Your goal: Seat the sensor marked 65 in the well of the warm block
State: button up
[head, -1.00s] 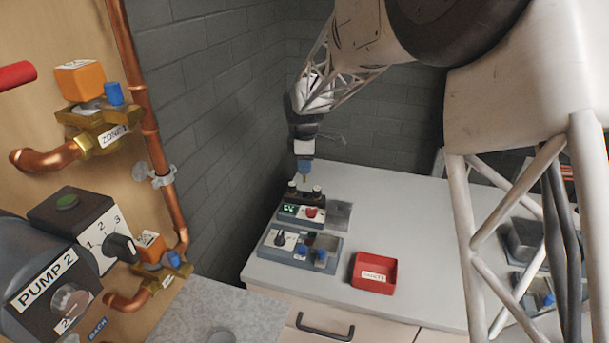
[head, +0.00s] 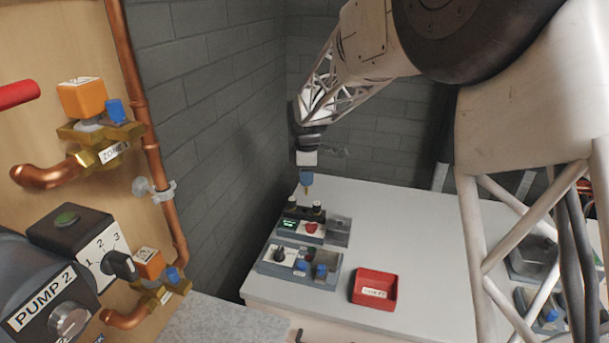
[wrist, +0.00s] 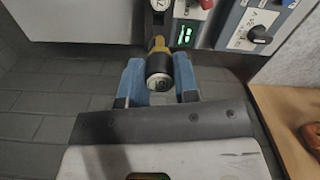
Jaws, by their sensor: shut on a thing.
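My gripper (head: 306,180) has blue fingers and points down above the rear unit on the bench. In the wrist view, my gripper (wrist: 159,78) is shut on a small sensor (wrist: 159,83) with a silver cap and a brass-coloured body; its mark looks like 65 but is small. In the head view, the sensor's brass tip (head: 306,191) hangs just above the dark block (head: 304,211), apparently apart from it. The block carries two dark pieces with pale caps. One numbered cap (wrist: 160,4) shows in the wrist view. The well itself cannot be made out.
The rear unit has a green display (head: 288,223) and a red knob (head: 312,228). A front unit (head: 300,262) has a black knob and blue pieces. A red labelled tray (head: 375,289) stands to the right. The grey wall is close behind; the bench's right side is mostly clear.

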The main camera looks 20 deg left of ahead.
jog(key=s+d, duration=0.3)
jog(key=d, duration=0.8)
jog(key=shift+s, duration=0.4)
jog(key=shift+d+f, duration=0.1)
jog(key=shift+f, duration=0.25)
jog(key=shift+f, duration=1.85)
jog(key=shift+f, duration=2.05)
dwell(2.2)
